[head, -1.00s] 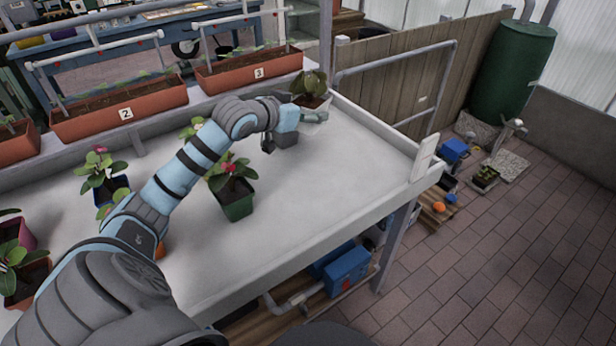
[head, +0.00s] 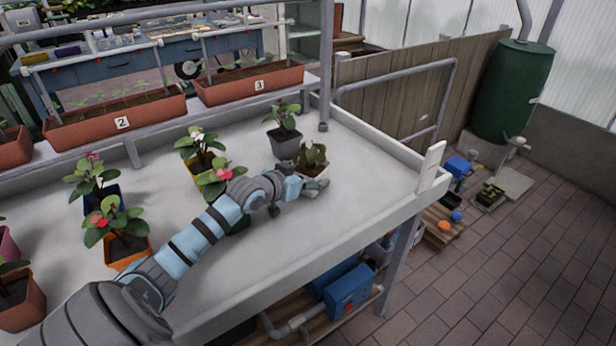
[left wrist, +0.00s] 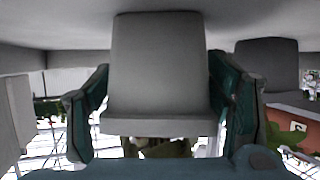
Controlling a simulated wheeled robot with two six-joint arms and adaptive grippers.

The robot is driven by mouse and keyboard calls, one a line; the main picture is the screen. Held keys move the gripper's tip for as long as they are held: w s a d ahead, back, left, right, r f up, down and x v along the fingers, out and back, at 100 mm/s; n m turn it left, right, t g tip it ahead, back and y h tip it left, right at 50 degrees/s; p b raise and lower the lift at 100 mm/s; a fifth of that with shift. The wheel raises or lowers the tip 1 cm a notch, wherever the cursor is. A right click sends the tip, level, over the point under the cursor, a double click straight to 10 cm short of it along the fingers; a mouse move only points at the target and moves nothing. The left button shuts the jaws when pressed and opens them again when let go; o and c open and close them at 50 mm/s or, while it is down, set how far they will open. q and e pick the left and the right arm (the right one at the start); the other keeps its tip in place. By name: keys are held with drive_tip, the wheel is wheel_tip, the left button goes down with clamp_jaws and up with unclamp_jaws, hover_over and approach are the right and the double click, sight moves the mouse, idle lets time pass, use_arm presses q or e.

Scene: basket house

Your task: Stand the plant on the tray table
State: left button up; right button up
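In the left wrist view, which looks upside down, the pot (left wrist: 160,65) fills the middle with a finger against each side. The gripper is shut on it. The pot is over the white, raised-rim table (head: 345,150); I cannot tell whether its base touches the surface. My right gripper is in neither view.
A grey pot with a plant (head: 284,145) stands just behind. A yellow pot (head: 203,170), a blue pot (head: 103,196) and an orange pot (head: 130,252) stand to the left. The table is clear toward the right corner. A white plate (head: 431,167) stands at its edge.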

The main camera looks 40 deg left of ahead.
use_arm(q)
drive_tip(key=shift+o, duration=1)
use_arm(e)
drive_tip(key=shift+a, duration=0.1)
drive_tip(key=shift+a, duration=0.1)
use_arm(q)
drive_tip(key=shift+r, duration=0.1)
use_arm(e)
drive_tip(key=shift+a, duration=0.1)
use_arm(q)
drive_tip(key=shift+s+r, duration=0.15)
drive_tip(key=shift+s, duration=0.2)
drive_tip(key=p+v, duration=0.3)
drive_tip(key=v, duration=0.2)
drive_tip(key=shift+r+p, duration=0.2)
drive_tip(key=shift+p, duration=0.15)
drive_tip(key=p+v, duration=0.5)
drive_tip(key=shift+w+r, duration=0.1)
drive_tip(key=shift+r, duration=0.05)
drive_tip(key=shift+s+p, duration=0.5)
drive_tip(key=shift+s, duration=0.15)
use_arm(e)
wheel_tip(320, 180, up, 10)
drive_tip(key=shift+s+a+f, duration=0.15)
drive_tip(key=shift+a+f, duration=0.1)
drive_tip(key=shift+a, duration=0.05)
